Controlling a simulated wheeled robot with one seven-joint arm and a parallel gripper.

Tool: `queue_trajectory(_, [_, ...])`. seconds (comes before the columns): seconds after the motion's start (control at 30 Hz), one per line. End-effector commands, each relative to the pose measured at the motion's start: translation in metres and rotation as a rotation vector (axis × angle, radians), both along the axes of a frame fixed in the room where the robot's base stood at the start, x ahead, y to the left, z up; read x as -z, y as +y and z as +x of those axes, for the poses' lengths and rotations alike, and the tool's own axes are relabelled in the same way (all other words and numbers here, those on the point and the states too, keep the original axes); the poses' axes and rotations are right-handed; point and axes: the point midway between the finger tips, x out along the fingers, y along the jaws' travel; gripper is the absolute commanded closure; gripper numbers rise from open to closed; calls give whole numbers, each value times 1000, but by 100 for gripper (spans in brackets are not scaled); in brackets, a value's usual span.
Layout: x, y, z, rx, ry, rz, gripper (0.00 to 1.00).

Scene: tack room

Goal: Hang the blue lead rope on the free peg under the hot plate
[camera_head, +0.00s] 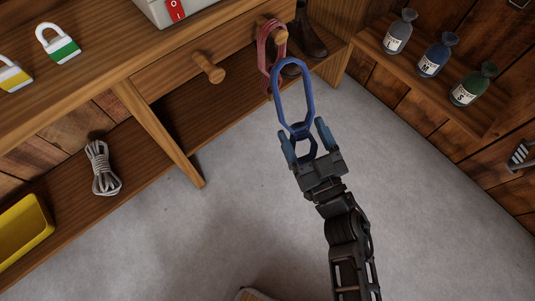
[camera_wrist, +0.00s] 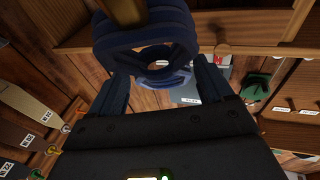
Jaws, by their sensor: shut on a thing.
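The blue lead rope (camera_head: 280,95) is a long loop with a smaller loop at its lower end. My gripper (camera_head: 302,131) is shut on it near the small loop, and the long loop extends beyond the fingertips. In the wrist view the blue rope (camera_wrist: 150,38) fills the space between and above my fingers. The free wooden peg (camera_head: 208,67) sticks out of the bench front, left of the rope and apart from it. The hot plate (camera_head: 190,12), pale with a red switch, stands on the bench above, partly cut off by the frame.
A red rope (camera_head: 265,58) hangs on another peg (camera_head: 272,29), close behind the blue rope's top. A lower shelf holds a grey rope coil (camera_head: 102,168) and a yellow bin (camera_head: 22,232). Padlocks lie on the bench. Grey floor is open.

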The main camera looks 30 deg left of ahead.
Motion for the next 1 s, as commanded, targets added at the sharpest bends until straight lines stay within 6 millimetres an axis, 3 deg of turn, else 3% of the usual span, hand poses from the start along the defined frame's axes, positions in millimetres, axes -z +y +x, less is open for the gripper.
queue_trajectory(0.03, [12,13,-9,-58,-27,34,62])
queue_trajectory(0.13, [17,34,-29,-169,-67,95,62])
queue_trajectory(0.33, [17,55,-54,-295,-101,164,62])
queue_trajectory(1.0, [19,83,-47,-313,-106,173,62])
